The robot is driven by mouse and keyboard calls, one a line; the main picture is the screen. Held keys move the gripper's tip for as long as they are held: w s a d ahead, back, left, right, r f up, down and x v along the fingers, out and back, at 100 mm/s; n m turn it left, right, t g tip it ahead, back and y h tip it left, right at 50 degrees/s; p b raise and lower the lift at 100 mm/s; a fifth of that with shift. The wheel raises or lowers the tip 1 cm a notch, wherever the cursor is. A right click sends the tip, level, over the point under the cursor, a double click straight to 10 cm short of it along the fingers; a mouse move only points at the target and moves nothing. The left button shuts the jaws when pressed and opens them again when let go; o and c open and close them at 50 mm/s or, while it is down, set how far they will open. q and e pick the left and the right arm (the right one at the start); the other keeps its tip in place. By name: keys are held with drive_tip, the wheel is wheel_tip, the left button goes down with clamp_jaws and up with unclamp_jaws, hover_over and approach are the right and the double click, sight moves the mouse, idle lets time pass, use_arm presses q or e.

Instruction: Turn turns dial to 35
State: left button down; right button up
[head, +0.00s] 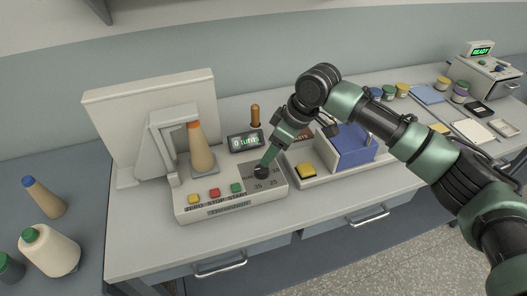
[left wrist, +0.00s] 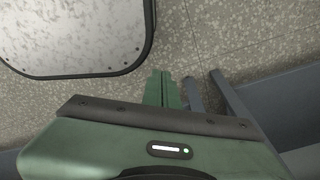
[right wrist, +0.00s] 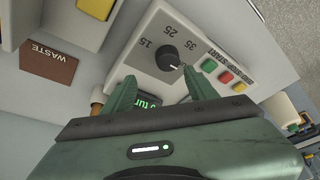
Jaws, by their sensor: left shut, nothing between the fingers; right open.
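The turns dial is a black knob (right wrist: 168,56) on the winder's grey panel, with 15, 25 and 35 printed around it. In the right wrist view its white mark points to the lower right, off those three numbers. My right gripper (right wrist: 159,82) is open, with its fingertips just short of the knob and to either side of it; contact cannot be told. In the head view the right gripper (head: 266,163) is over the dial (head: 261,173), partly hiding it. The display (head: 245,141) reads 0 turns. My left gripper (left wrist: 162,76) is shut and empty above the floor.
Yellow, red and green buttons (head: 214,193) sit left of the dial. A tan cone (head: 201,150) stands on the winder behind them. A WASTE label (right wrist: 48,61) lies nearby.

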sight(262, 168)
drive_tip(key=f, duration=0.1)
drive_tip(key=s+a+f+p, duration=0.1)
drive_tip(key=f, duration=0.1)
drive_tip(key=shift+s+a+f, duration=0.2)
drive_tip(key=shift+s+a, duration=0.05)
drive_tip(key=shift+a, duration=0.15)
drive_tip(key=shift+w+a+f+p, duration=0.2)
drive_tip(key=shift+w+f, duration=0.1)
drive_tip(key=shift+f, duration=0.3)
drive_tip(key=shift+w+a+f+p, duration=0.15)
drive_tip(key=shift+w+f, duration=0.1)
drive_tip(key=shift+f, duration=0.3)
drive_tip(key=shift+a+f, duration=0.1)
drive_tip(key=shift+f, duration=0.2)
drive_tip(key=c, duration=0.3)
clamp_jaws()
use_arm(q)
drive_tip(key=shift+g, duration=0.3)
drive_tip(key=s, duration=0.2)
drive_tip(key=s+r, duration=0.1)
drive_tip(key=s, duration=0.2)
drive_tip(key=shift+s+a+r, duration=0.1)
drive_tip(key=shift+r, duration=0.1)
